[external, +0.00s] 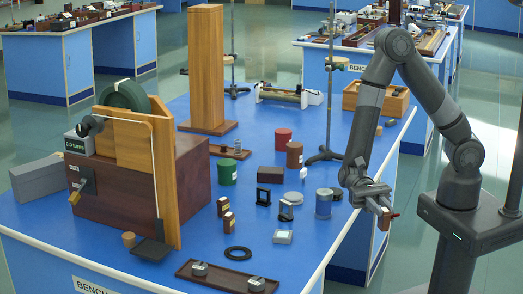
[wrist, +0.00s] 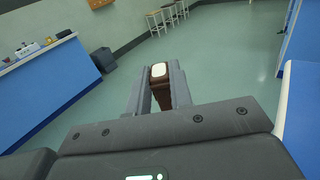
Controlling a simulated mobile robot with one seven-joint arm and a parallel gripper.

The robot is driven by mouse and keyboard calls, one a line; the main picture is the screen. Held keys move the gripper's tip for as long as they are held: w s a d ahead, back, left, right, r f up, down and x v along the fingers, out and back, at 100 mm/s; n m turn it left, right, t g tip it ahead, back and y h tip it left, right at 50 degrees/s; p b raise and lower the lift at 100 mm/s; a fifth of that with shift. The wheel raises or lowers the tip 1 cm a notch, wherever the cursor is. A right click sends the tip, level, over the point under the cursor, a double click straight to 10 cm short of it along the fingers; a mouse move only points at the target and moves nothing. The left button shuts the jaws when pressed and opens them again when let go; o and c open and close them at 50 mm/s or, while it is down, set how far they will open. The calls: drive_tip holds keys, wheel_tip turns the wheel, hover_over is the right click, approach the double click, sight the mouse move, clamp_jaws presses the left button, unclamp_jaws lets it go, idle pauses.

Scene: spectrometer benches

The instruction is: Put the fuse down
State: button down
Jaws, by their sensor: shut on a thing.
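My gripper (external: 381,208) is shut on the fuse, a small dark reddish-brown block (external: 386,219). In the wrist view the fuse (wrist: 161,90) sits between the two grey fingers (wrist: 158,92), with a pale, white face toward the camera. The gripper is in the air to the right of the near bench's right edge in the external view. Floor shows behind the fuse in the wrist view. The blue bench top (external: 290,262) is to the left of the gripper. The fingers hide part of the fuse.
A blue-and-grey cylinder (external: 323,204) and a retort stand (external: 328,155) are nearest the gripper on the bench. Small brown labelled blocks (external: 229,223), a black ring (external: 238,253) and a wooden tray (external: 222,276) lie farther left. Bare blue surface shows between them and along the right edge.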

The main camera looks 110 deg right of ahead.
drive_tip(key=s+d+f+n+g+h, duration=0.1)
drive_tip(key=s+f+n+g, duration=0.3)
drive_tip(key=s+n+g, duration=0.35)
drive_tip(key=s+d+f+n+g+h, duration=0.2)
drive_tip(key=s+d+n+g+h, duration=0.3)
drive_tip(key=d+g+h, duration=0.15)
drive_tip(key=s+d+f+n+g+h, duration=0.35)
drive_tip(key=d+n+g+h, duration=0.25)
drive_tip(key=h, duration=0.2)
drive_tip(key=w+d+r+n+t+h, duration=0.2)
drive_tip(key=d+n+t+h, duration=0.1)
drive_tip(key=d+n+h, duration=0.4)
drive_tip(key=w+d+r+n+t+h, duration=0.2)
drive_tip(key=d+n+t+h, duration=0.2)
drive_tip(key=d+h, duration=0.55)
drive_tip(key=w+d+r+n+t+h, duration=0.3)
drive_tip(key=w+r+n+t+h, duration=0.15)
drive_tip(key=w+n+t, duration=0.35)
drive_tip(key=w+a+r+n+t+y, duration=0.3)
drive_tip(key=w+r+n+t, duration=0.2)
drive_tip(key=w+t, duration=0.3)
drive_tip(key=w+a+r+n+t+y, duration=0.3)
drive_tip(key=w+r+n+t, duration=0.1)
drive_tip(key=w+t, duration=0.4)
hover_over(289, 235)
wheel_tip(289, 235, down, 12)
drive_tip(key=shift+f, duration=1.95)
